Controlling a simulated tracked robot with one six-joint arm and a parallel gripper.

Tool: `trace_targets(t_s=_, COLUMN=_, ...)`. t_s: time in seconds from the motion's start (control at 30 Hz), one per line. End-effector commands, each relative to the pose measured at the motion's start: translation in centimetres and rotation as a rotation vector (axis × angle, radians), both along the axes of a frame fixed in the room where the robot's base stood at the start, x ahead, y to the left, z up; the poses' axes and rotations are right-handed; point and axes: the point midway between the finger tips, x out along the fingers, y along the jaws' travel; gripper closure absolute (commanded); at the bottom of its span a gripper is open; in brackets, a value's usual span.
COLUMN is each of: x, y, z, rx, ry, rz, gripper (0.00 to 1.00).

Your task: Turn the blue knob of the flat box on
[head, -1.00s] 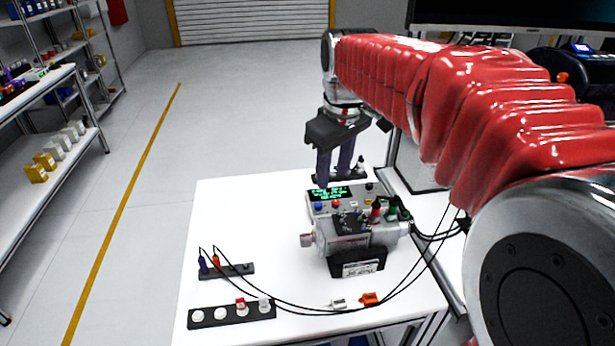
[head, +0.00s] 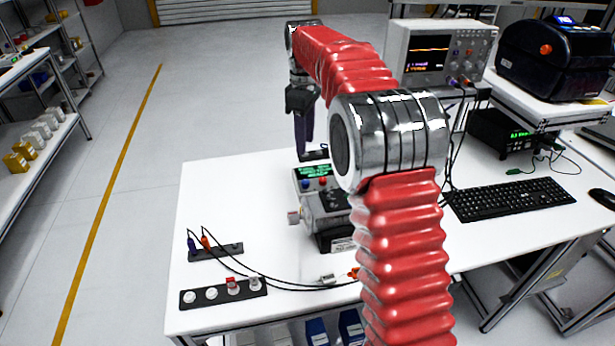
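The flat box (head: 302,174) is a light grey unit with a green-lit display, near the back of the white table. Its blue knob (head: 306,185) sits on the top face at the front left, beside a red knob (head: 322,183). My arm link hides the box's right part. My gripper (head: 303,153) points down behind the box, apart from the blue knob. Its dark fingers overlap in this view, so their gap cannot be told. A dark strip (head: 315,155) lies near the fingertips.
A grey motor unit (head: 325,215) stands in front of the box, partly behind my arm. Cables run from a socket strip (head: 215,252) at left. A strip with white knobs (head: 222,293) lies front left. An oscilloscope (head: 440,55) and keyboard (head: 510,200) are at right.

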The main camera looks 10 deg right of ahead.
Motion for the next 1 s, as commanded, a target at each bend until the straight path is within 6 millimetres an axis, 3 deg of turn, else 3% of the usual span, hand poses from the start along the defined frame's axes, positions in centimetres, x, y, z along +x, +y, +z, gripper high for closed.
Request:
trace_targets(t_s=0.47, x=0.0, y=0.0, z=-0.8, rx=-0.001, ry=-0.001, rz=-0.001, gripper=0.62)
trace_targets(t_s=1.0, x=-0.1, y=0.0, z=-8.5, rx=0.0, ry=0.002, rz=-0.002, gripper=0.62)
